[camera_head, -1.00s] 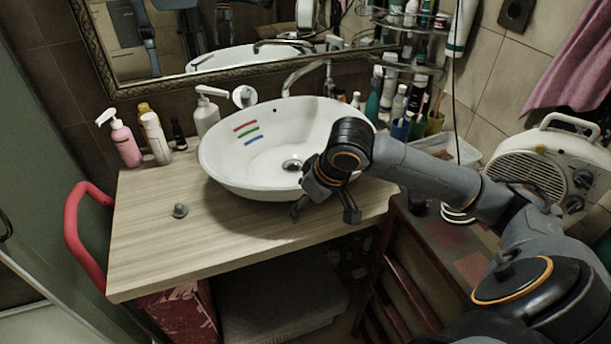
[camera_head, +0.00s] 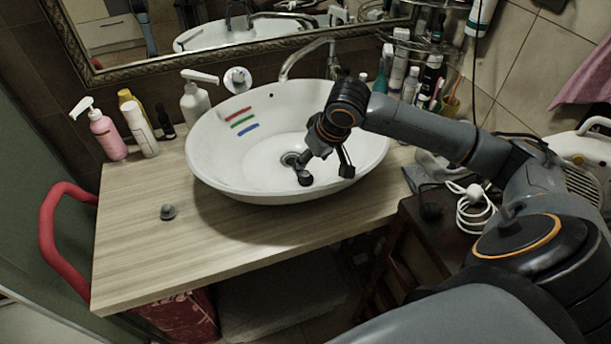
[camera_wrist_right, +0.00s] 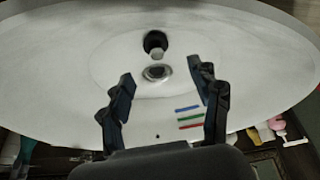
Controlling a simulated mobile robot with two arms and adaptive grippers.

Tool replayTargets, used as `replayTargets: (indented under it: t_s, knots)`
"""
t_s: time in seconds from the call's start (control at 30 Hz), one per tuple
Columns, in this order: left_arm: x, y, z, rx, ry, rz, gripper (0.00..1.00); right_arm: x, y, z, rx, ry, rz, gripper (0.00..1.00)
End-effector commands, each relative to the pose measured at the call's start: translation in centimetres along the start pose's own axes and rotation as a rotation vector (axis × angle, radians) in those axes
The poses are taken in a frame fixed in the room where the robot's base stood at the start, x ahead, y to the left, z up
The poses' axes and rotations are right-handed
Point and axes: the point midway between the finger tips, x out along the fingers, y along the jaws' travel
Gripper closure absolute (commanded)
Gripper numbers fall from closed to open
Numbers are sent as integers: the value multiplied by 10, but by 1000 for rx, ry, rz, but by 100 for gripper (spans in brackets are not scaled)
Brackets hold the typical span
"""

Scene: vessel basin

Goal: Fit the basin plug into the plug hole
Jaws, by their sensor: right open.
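The white basin (camera_head: 225,165) stands on the wooden counter, and its metal plug hole (camera_head: 290,160) is in the basin floor. The plug hole also shows in the wrist view (camera_wrist_right: 156,72), uncovered. My left gripper is not in view.
The tap (camera_head: 305,55) rises behind the basin. Pink (camera_head: 108,135) and white bottles stand at the counter's back left. Bottles and cups crowd the right rear. A red rail (camera_head: 60,235) borders the left edge. The counter's front left is clear.

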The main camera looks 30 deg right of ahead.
Motion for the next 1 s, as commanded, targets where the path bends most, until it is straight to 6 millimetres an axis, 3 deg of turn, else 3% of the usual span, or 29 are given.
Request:
replayTargets:
  t_s: [0.27, 0.4, 0.53, 0.83, 1.0]
  knots:
    - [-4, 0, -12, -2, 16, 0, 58, 22, 0, 2, -1, -2, 0, 37]
    - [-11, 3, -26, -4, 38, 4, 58, 43, 2, 6, 1, -3, 1, 37]
    - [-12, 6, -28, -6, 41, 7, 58, 60, 2, 6, -2, -1, 0, 37]
    - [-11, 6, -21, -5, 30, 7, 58, 66, 2, 6, -3, 1, 1, 37]
    - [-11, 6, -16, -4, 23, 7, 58, 66, 2, 6, -2, 1, 1, 70]
